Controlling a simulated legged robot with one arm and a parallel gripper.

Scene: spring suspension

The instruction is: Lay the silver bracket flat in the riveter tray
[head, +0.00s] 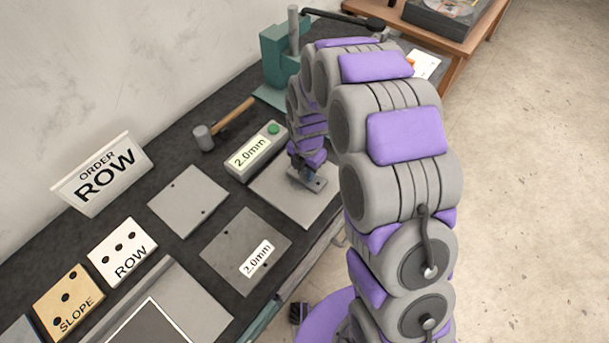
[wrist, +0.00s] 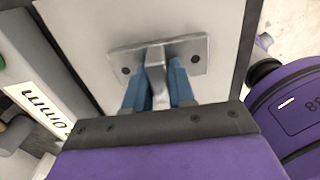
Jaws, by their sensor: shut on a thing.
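The silver bracket (wrist: 190,52) is a flat plate with a dark hole near each end and an upright tab. In the wrist view, the blue fingers of my gripper (wrist: 157,78) are shut on the tab, one on each side. The bracket also shows in the head view (head: 321,184), below my gripper (head: 307,174). The bracket's plate faces a pale grey square surface (head: 290,206), which looks like the riveter tray. The bracket is over or on this surface; I cannot tell whether it touches. My arm hides part of the far side.
A box (head: 257,151) with a green button and a 2.0mm label stands beside the pale surface. Grey plates (head: 188,200) (head: 246,250) lie nearby. A hammer (head: 222,124), a teal press (head: 281,58), an ORDER ROW sign (head: 103,174) and cards marked ROW (head: 122,250) and SLOPE (head: 69,300) are around.

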